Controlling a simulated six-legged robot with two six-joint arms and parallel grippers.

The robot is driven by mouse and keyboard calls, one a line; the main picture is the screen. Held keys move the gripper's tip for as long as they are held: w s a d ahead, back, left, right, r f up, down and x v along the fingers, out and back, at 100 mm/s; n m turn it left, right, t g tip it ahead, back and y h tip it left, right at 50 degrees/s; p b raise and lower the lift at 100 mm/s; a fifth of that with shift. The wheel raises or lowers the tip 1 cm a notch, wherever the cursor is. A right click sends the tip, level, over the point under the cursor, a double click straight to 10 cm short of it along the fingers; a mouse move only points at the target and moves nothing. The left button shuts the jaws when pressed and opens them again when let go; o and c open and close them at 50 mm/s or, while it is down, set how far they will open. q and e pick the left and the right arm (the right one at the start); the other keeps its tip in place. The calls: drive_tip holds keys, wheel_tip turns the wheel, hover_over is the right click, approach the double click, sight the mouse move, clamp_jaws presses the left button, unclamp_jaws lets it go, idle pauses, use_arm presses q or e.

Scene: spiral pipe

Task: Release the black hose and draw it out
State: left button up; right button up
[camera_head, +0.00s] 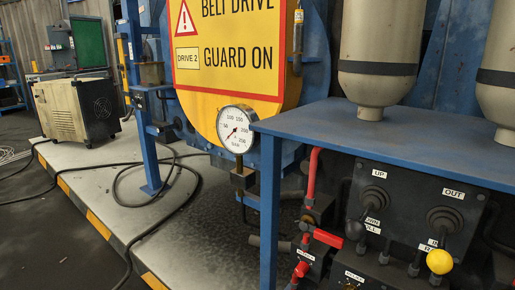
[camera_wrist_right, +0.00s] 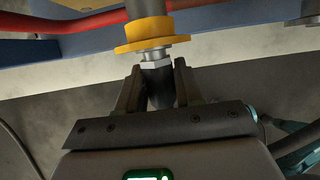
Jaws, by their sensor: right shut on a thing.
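In the right wrist view, the black hose (camera_wrist_right: 159,90) ends in a silver metal fitting (camera_wrist_right: 154,58). The fitting meets the underside of a yellow collar (camera_wrist_right: 147,34) on a grey pipe. My right gripper (camera_wrist_right: 156,82) is shut on the black hose just below the fitting, with one finger on each side. The lower part of the hose is hidden behind the gripper body. Neither gripper shows in the head view, and I cannot tell whether this joint shows there. My left gripper is in neither view.
A red hose (camera_wrist_right: 75,22) and a blue beam (camera_wrist_right: 30,50) cross above the gripper. In the head view, a blue bench (camera_head: 400,142) stands over a valve panel (camera_head: 405,215). A pressure gauge (camera_head: 237,131) is left of it. Dark cables (camera_head: 175,203) lie across the platform.

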drive_tip(key=shift+s+a+b, duration=0.5)
drive_tip(key=shift+s+a, duration=0.3)
drive_tip(key=shift+s, duration=0.25)
drive_tip(key=shift+s+a+b, duration=0.45)
drive_tip(key=shift+s+a, duration=0.35)
drive_tip(key=shift+s, duration=0.2)
